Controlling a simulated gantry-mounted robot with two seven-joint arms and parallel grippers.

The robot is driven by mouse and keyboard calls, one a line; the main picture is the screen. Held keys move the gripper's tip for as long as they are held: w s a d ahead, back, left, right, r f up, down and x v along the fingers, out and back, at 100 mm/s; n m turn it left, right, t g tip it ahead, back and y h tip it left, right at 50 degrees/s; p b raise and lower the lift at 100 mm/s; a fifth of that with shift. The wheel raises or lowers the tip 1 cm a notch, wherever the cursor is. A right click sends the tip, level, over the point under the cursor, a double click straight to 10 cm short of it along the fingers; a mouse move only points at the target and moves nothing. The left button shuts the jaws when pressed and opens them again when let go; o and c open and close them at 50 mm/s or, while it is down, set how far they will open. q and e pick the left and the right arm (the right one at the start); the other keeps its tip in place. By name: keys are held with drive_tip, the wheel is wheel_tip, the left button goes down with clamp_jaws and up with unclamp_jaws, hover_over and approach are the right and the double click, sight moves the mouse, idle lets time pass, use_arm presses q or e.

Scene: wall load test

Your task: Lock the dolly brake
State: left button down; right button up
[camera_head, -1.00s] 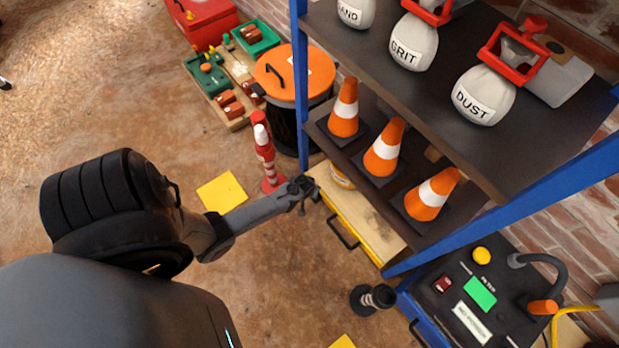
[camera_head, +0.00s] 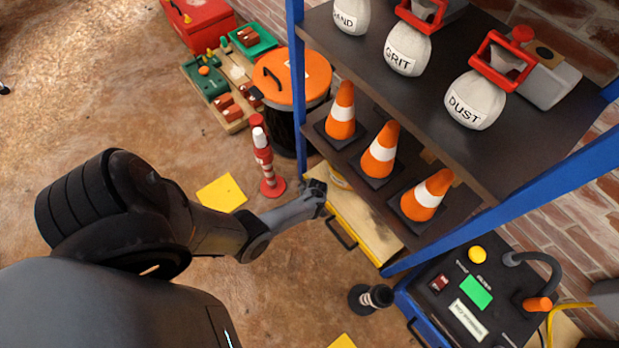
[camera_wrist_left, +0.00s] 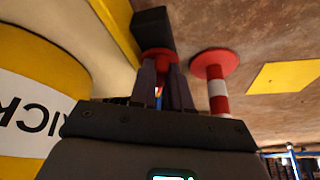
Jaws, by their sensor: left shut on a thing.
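The yellow dolly (camera_head: 372,238) with a pale wooden top stands under the lower shelf. My left gripper (camera_head: 317,188) is at its near left corner; the fingertips are partly hidden in the head view. In the left wrist view, the two dark fingers (camera_wrist_left: 160,80) are shut on a red part (camera_wrist_left: 158,54), which looks like the brake. A black block (camera_wrist_left: 153,30) is just beyond the red part, by the dolly's yellow edge (camera_wrist_left: 118,25). I cannot tell the brake's position. My right gripper is in neither view.
A red-and-white post (camera_head: 264,160) stands close left of my gripper. A yellow can (camera_wrist_left: 30,85) rests on the dolly. The blue-framed shelf (camera_head: 297,90) holds cones and bags. A black-and-white post (camera_head: 370,299) stands nearer. Bare floor lies left, around a yellow floor patch (camera_head: 222,193).

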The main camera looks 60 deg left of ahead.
use_arm(q)
drive_tip(key=shift+w+n+g, duration=0.2)
drive_tip(key=shift+n+g, duration=0.2)
drive_tip(key=shift+n, duration=0.6)
drive_tip(key=shift+b, duration=0.3)
drive_tip(key=c, duration=1.1)
unclamp_jaws()
drive_tip(key=shift+s, duration=0.1)
drive_tip(key=shift+s+f, duration=0.1)
drive_tip(key=shift+s, duration=0.1)
drive_tip(key=shift+w, duration=0.15)
